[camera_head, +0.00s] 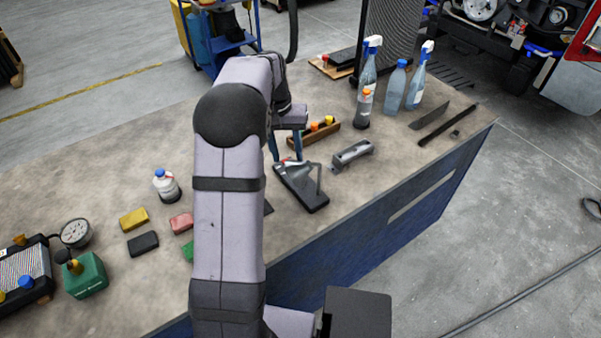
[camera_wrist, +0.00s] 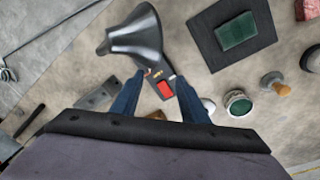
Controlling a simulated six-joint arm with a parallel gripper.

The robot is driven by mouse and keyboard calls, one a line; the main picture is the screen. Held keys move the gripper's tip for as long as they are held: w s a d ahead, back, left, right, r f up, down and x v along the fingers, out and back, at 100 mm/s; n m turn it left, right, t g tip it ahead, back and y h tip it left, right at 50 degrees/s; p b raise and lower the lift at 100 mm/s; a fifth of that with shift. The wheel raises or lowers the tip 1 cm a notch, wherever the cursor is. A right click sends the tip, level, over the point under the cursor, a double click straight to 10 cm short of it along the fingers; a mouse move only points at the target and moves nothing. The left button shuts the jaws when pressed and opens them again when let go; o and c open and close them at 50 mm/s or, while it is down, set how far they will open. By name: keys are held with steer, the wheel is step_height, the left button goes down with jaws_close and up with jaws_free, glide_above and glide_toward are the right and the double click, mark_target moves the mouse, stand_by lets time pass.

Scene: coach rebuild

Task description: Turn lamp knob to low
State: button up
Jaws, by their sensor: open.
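A dark, flat-based fixture (camera_head: 303,190) with a thin upright rod and a small red part stands near the bench's front edge, just below my gripper in the head view. I take it to be the lamp, but cannot be sure.
A wooden tray (camera_head: 327,135) and a grey bracket (camera_head: 353,153) lie close by. Spray bottles (camera_head: 368,62) stand behind. My arm hides part of the bench. The wrist view shows a green block (camera_wrist: 237,30) on a dark mat and a green-topped jar (camera_wrist: 238,103).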

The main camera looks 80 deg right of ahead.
steer(key=s, duration=0.1)
steer(key=s+f+m, duration=0.1)
steer(key=s+d+m+t, duration=0.1)
steer(key=shift+s+f, duration=0.2)
steer(key=shift+s, duration=0.1)
steer(key=shift+w+f+p, duration=0.1)
steer(key=shift+f+p, duration=1.15)
steer(key=shift+f, duration=2.4)
jaws_close()
steer(key=shift+n, duration=0.3)
steer(key=shift+n+b, duration=0.35)
steer(key=shift+n, duration=2.25)
